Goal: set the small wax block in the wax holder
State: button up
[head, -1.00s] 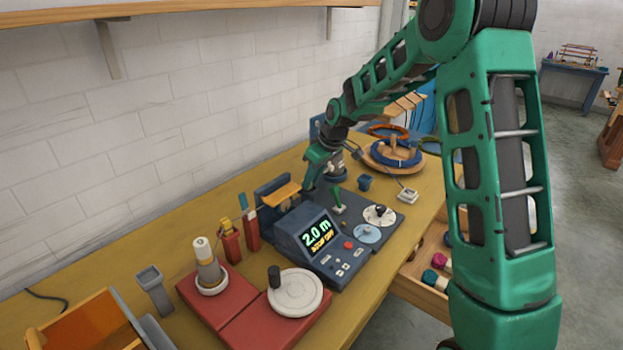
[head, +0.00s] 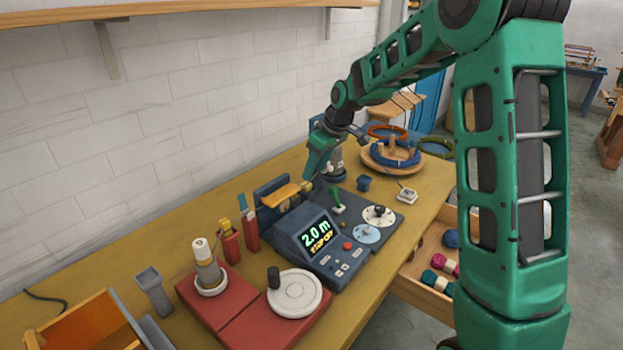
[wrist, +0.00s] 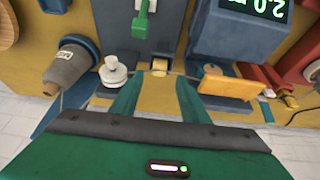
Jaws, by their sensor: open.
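In the wrist view, a small pale yellow block (wrist: 160,68), which looks like the wax block, sits at the edge of the dark base plate. It appears to rest in a small dark mount, which I take for the wax holder (wrist: 160,56); its walls are too small to make out. My gripper (wrist: 158,82) is open, with one green finger on each side below the block and bare tabletop between them. The fingers look apart from the block. In the head view my gripper (head: 312,178) is above the back of the bench, and the block cannot be made out.
A grey cone (wrist: 70,68) and a white knobbed guide (wrist: 113,70) stand left of my fingers, an orange-yellow bar (wrist: 227,84) right. A thread crosses nearby. The counter box (head: 315,240) and green lever (head: 337,200) stand close in front. The wall is behind.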

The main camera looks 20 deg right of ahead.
jog(key=v, duration=0.8)
jog(key=shift+s+d, duration=0.1)
jog(key=shift+d, duration=0.05)
jog(key=s+d+m+g+h, duration=0.1)
jog(key=s+d+m, duration=0.4)
jog(key=s, duration=0.6)
jog(key=s+d+m+g+h, duration=0.15)
jog(key=s+d, duration=0.45)
jog(key=s, duration=0.6)
jog(key=s+d+f+m, duration=0.1)
jog(key=s+m, duration=0.1)
jog(key=s, duration=0.5)
jog(key=s+f+m, duration=0.1)
jog(key=s+m, duration=0.1)
jog(key=s, duration=0.5)
jog(key=s+d+f+m+g, duration=0.1)
jog(key=s+f+m, duration=0.1)
jog(key=s, duration=0.4)
jog(key=shift+s+d+m, duration=0.35)
jog(key=shift+s+d, duration=0.05)
